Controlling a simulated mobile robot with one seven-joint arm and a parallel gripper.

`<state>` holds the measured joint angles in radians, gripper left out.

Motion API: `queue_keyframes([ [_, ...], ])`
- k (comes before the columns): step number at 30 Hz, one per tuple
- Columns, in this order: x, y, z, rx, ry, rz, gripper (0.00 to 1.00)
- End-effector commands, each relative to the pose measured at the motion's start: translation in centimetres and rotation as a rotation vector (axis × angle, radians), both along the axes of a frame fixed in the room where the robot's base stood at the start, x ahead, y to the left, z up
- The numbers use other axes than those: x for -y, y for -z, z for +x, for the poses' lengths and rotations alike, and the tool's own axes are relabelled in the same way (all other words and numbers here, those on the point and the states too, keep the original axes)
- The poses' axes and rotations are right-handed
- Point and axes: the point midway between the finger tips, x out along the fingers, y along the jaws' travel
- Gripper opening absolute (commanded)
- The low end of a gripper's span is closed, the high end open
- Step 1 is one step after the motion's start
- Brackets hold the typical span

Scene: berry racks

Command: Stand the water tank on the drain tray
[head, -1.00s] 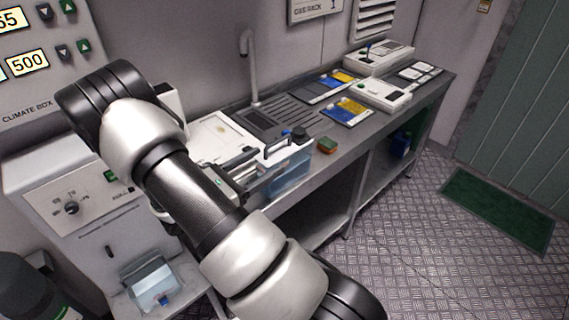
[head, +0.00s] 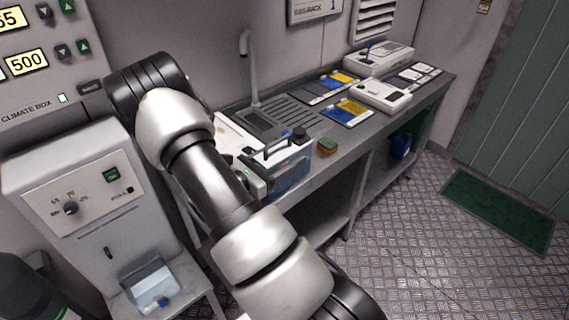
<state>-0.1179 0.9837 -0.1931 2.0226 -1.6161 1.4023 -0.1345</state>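The water tank (head: 290,171) is a clear, bluish box with a dark handle and a dark cap on top. It appears upright at the front edge of the counter, in front of the sink. The drain tray seems to be the grey ribbed panel (head: 291,112) right of the sink, behind the tank; its ribbed surface looks empty. My gripper (head: 258,184) is at the tank's left side, mostly hidden behind my own arm. Its fingers cannot be made out, nor whether they touch the tank.
A small sponge (head: 327,147) lies right of the tank. Blue-and-yellow cards (head: 346,111) and white devices (head: 381,95) occupy the counter's right part. A grey machine (head: 85,195) with a clear container (head: 150,283) stands at left.

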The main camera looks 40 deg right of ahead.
Motion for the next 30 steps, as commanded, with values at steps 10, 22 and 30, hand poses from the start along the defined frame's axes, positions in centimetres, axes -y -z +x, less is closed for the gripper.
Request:
queue_keyframes([
  [10,0.0,0.0,0.0,0.0,0.0,0.0,0.03],
  [22,0.0,-1.8,0.1,0.005,0.0,-0.005,0.0],
  [30,0.0,-6.9,0.1,0.006,0.0,-0.004,0.0],
])
